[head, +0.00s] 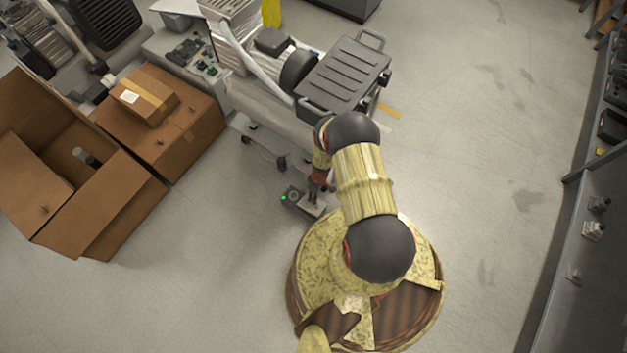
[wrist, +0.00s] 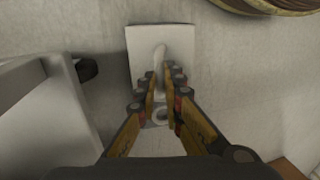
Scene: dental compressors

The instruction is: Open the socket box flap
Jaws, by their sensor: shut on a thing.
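The socket box (head: 289,199) is a small dark grey box with a green light and a round fitting, low beside the cart. A pale plate, which looks like its flap (head: 313,209), is at its right end. In the wrist view the flap (wrist: 178,36) is a pale square plate with a narrow pale handle (wrist: 159,55) standing out from it. My gripper (wrist: 161,77) has its fingertips closed together around the handle's near end. A round fitting (wrist: 160,115) shows between the fingers. My gripper (head: 318,190) hides part of the box in the head view.
A grey compressor cart (head: 345,75) stands just behind the arm. An open cardboard box (head: 110,205) and a closed carton (head: 165,140) stand at left. A grey shelf unit (head: 580,235) lines the right edge. The floor between is clear.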

